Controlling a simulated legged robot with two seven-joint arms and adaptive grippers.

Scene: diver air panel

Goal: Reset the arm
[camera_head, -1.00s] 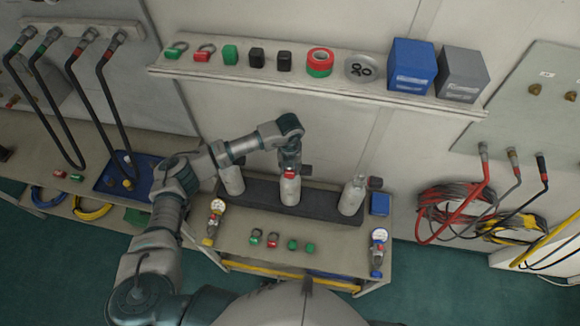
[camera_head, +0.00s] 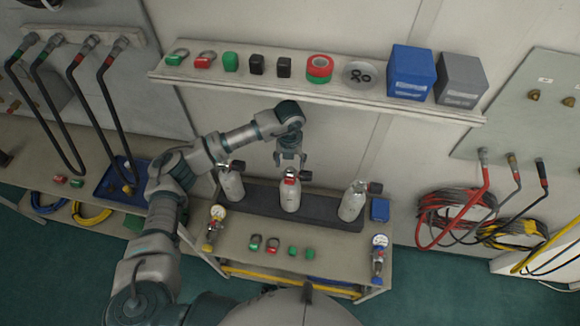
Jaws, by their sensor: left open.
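My left arm comes in from the lower left, bends at its elbow and reaches over the bench. My left gripper (camera_head: 290,166) points down, open, just above and behind the middle cylinder (camera_head: 290,195). That cylinder is pale grey, upright, with a red piece (camera_head: 290,176) at its neck. The gripper appears apart from it, though the exact gap is hard to judge. A left cylinder (camera_head: 231,186) and a right cylinder (camera_head: 352,203) stand in the same dark rack (camera_head: 320,209). My right gripper is not seen.
A wall shelf (camera_head: 320,88) behind holds tags, caps, tape, a blue box (camera_head: 411,72) and a grey box (camera_head: 461,78). Gauges (camera_head: 379,256) and small red and green items lie on the bench front. Hoses (camera_head: 450,212) hang at right; black hoses (camera_head: 110,105) hang at left.

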